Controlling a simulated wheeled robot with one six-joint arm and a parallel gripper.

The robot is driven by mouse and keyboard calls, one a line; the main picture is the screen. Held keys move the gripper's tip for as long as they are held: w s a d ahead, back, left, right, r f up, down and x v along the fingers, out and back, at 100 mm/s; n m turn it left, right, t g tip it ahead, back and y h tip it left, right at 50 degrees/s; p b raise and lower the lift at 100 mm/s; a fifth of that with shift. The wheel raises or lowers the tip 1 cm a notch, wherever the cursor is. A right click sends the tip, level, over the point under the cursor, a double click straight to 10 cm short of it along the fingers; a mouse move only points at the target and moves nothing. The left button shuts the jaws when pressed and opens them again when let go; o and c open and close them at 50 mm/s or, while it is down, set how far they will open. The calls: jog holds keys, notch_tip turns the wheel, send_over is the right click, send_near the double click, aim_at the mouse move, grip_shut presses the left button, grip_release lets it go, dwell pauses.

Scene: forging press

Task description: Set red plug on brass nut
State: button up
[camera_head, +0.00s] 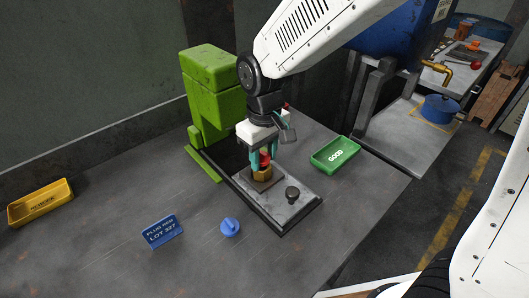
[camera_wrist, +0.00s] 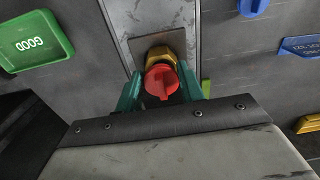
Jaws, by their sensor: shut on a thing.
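The red plug (camera_head: 265,158) is between the teal fingers of my gripper (camera_head: 265,160), right at the top of the brass nut (camera_head: 262,173). In the wrist view the red plug (camera_wrist: 161,81) shows its round top with a raised bar, and my gripper (camera_wrist: 160,92) has a finger on each side of it. The brass nut (camera_wrist: 158,54) shows just beyond the plug and is partly hidden by it. The nut sits on a square plate of the press bed (camera_head: 290,209). I cannot tell whether the plug touches the nut.
A green press (camera_head: 208,85) stands behind my gripper. A green GOOD tray (camera_head: 335,154) is to the right, a yellow tray (camera_head: 40,202) at the far left. A blue plug (camera_head: 230,228) and a blue sign (camera_head: 161,231) are in front. A dark knob (camera_head: 292,194) stands on the bed.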

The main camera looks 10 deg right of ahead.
jog(key=shift+f, duration=0.4)
jog(key=o, duration=0.7)
jog(key=shift+r, duration=0.1)
